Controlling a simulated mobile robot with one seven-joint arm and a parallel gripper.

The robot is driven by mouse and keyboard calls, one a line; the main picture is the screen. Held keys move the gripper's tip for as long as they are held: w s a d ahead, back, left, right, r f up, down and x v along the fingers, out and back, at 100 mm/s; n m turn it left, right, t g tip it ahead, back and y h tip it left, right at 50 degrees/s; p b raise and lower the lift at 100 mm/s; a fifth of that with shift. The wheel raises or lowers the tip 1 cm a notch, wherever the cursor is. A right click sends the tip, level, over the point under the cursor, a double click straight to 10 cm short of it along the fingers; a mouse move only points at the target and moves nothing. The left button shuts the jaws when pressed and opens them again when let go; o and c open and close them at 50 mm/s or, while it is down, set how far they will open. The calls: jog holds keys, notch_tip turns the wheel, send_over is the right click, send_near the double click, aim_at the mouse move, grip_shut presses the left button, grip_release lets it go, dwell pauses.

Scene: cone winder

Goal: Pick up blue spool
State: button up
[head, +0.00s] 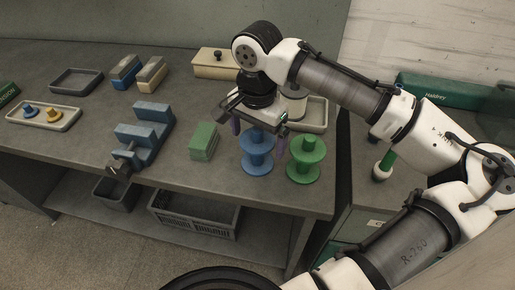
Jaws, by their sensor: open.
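The blue spool (257,158) stands upright on the grey workbench, near its front edge. My gripper (258,142) is above it, with the two purple-tipped fingers apart on either side of the spool's upper part. The gripper is open. The spool's top is partly hidden by the gripper. I cannot tell whether the fingers touch it. A green spool (305,160) stands close to the right of the blue one, near the right finger.
A stack of green blocks (203,141) stands left of the spools. A blue vise (143,134) is farther left. A beige lidded box (215,63) and a pale tray (313,113) lie behind. The workbench (200,178) ends just in front of the spools.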

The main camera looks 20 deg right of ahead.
jog(key=c, duration=1.4)
